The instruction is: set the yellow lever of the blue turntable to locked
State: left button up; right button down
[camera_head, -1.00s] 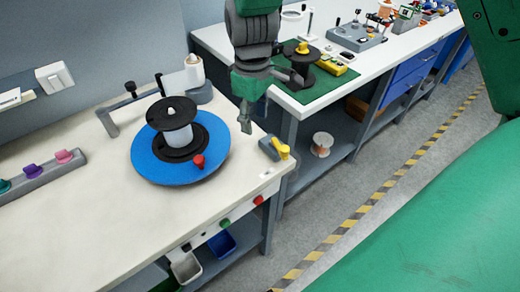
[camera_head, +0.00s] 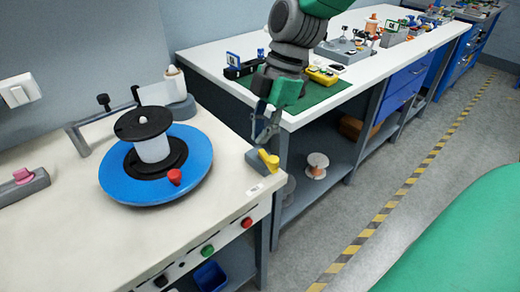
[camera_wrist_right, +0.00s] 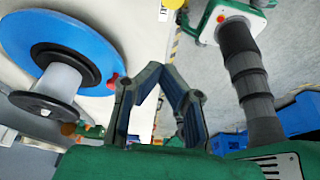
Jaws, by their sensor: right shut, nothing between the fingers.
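The blue turntable (camera_head: 190,178) lies on the near bench with a black-and-white spool (camera_head: 152,148) on it and a red knob (camera_head: 174,176) at its rim. The yellow lever (camera_head: 269,159) sits on a small grey block (camera_head: 257,173) at the bench's right edge, right of the turntable. My right gripper (camera_head: 263,141) is shut and empty, fingers down, just above and behind the lever; contact cannot be told. In the wrist view its fingertips (camera_wrist_right: 157,70) meet, with the turntable (camera_wrist_right: 82,40) to the left. My left gripper is out of view.
A second bench with a green mat (camera_head: 318,92) and several devices stands behind. A grey post with a white top (camera_head: 175,88) and a black-knobbed bracket (camera_head: 80,140) stand behind the turntable. Red and green buttons (camera_head: 208,250) line the bench front.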

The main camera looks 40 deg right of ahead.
aim_at(273, 162)
jog(key=b+x, duration=0.1)
jog(key=x, duration=0.8)
jog(key=shift+s, duration=0.1)
jog(key=shift+d+r, duration=0.15)
jog(key=shift+d, duration=0.7)
jog(key=shift+s+d, duration=0.1)
jog(key=shift+d, duration=1.4)
jog(key=shift+a, duration=0.3)
jog(key=shift+r+n+p, duration=0.15)
jog(key=shift+n+p, duration=0.25)
jog(key=shift+p, duration=0.2)
jog(key=shift+s+d+r+n+g+p, duration=0.1)
jog(key=shift+d+n+g+p, duration=0.1)
jog(key=shift+n+p, duration=0.2)
jog(key=shift+s+d+n+g+p, duration=0.1)
jog(key=shift+n+g+p, duration=0.15)
jog(key=shift+p, duration=0.25)
jog(key=shift+s+d+n+p, duration=0.1)
jog(key=shift+d+n+p, duration=0.35)
jog(key=shift+d, duration=0.15)
jog(key=shift+d+f, duration=0.2)
jog(key=shift+f, duration=0.15)
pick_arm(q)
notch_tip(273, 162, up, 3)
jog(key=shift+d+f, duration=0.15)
pick_arm(e)
jog(key=shift+a, duration=0.1)
